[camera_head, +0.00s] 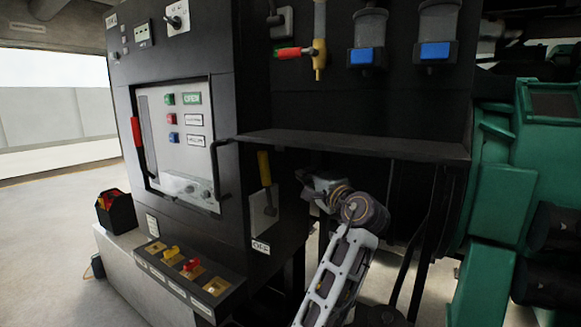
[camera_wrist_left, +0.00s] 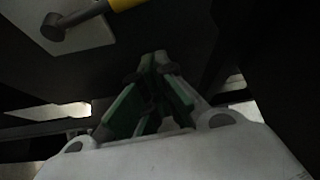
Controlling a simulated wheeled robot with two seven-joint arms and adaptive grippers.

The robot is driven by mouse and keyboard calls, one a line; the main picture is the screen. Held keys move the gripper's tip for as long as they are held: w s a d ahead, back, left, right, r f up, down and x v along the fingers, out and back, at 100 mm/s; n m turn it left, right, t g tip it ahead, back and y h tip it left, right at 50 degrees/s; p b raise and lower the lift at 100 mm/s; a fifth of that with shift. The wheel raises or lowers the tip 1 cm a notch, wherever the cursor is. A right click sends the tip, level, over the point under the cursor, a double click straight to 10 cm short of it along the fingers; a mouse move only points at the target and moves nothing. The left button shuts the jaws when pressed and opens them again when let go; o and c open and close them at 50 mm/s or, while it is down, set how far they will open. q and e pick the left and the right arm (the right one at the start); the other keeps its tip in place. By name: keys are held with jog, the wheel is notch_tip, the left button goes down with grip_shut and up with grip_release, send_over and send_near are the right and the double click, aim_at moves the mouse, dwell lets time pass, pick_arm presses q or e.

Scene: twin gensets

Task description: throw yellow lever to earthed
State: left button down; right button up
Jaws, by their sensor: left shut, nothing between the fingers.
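The yellow lever (camera_head: 264,168) stands roughly upright on a pale plate (camera_head: 258,222) on the side of the black cabinet. A small label (camera_head: 261,247) sits under the plate, too small to read surely. In the left wrist view the lever's yellow grip (camera_wrist_left: 124,3) is cut off by the top edge, and its grey pivot (camera_wrist_left: 53,30) shows at top left. My left gripper (camera_head: 304,180) is to the right of the lever and apart from it. In the left wrist view its green-padded fingers (camera_wrist_left: 156,60) meet at the tips, empty. My right gripper is not in view.
A black shelf (camera_head: 350,146) juts out above my left gripper. A black door handle (camera_head: 220,168) is left of the lever. A sloped panel with small levers (camera_head: 190,270) lies below left. Green machinery (camera_head: 500,210) stands at right.

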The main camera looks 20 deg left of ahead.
aim_at(266, 183)
pick_arm(q)
jog(key=shift+s+a+r, duration=0.1)
jog(key=shift+s+r, duration=0.3)
jog(key=shift+r, duration=0.25)
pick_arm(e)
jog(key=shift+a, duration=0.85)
pick_arm(q)
jog(key=shift+w, duration=0.1)
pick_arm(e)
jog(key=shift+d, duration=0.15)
pick_arm(q)
jog(key=w+a+p, duration=0.2)
jog(key=a+p, duration=0.1)
jog(key=a, duration=0.6)
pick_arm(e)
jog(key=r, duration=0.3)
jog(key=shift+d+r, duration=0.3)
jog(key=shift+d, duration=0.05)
pick_arm(q)
jog(key=shift+w, duration=0.1)
